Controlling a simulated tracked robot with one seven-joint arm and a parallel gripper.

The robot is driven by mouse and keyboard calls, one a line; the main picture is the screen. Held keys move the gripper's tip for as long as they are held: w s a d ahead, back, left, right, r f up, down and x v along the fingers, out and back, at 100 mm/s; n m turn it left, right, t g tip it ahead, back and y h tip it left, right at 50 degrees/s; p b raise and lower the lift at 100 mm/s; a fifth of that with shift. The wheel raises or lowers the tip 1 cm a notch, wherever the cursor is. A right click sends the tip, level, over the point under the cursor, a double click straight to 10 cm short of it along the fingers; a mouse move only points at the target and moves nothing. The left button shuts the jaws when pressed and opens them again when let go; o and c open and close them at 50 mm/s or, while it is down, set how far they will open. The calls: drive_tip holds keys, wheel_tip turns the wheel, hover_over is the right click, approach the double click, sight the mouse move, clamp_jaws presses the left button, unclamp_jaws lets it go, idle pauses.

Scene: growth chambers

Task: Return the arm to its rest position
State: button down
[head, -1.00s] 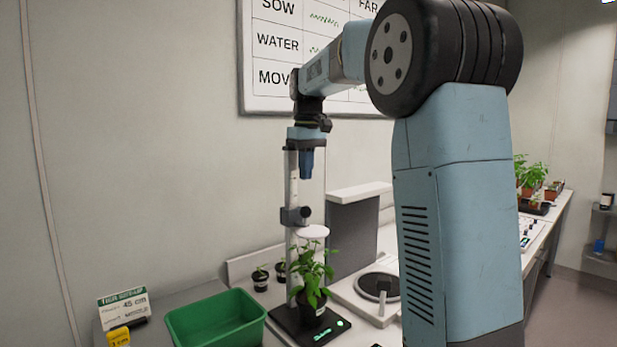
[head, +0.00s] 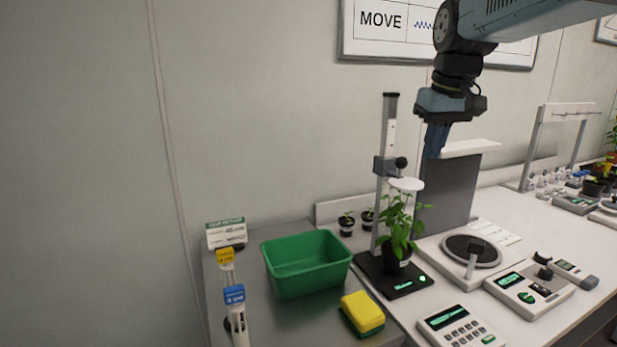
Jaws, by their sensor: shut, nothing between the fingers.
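My gripper (head: 437,141) hangs from my arm in the upper right of the head view, fingers pointing down. Its blue fingers are together with nothing between them. It is in the air above the bench, to the right of the height gauge post (head: 388,165) and, in the picture, above the potted plant (head: 397,230). The plant stands on the gauge's black base, under the white disc (head: 406,184). My gripper shows apart from the plant and the disc.
A green bin (head: 305,262), a yellow and green sponge (head: 361,313) and a small sign (head: 226,233) are on the grey bench at left. A grey upright panel (head: 447,193) stands behind the round plate device (head: 471,251). A keypad box (head: 461,327) is in front.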

drive_tip(key=s+f+m+t, duration=0.1)
drive_tip(key=s+f, duration=0.4)
drive_tip(key=s, duration=0.2)
drive_tip(key=s+f+m+t, duration=0.1)
drive_tip(key=s+f, duration=0.5)
drive_tip(key=s, duration=0.2)
drive_tip(key=shift+s+a+t, duration=0.2)
drive_tip(key=shift+s+t, duration=0.05)
drive_tip(key=shift+t, duration=0.05)
drive_tip(key=c, duration=1.9)
unclamp_jaws()
idle(0.7)
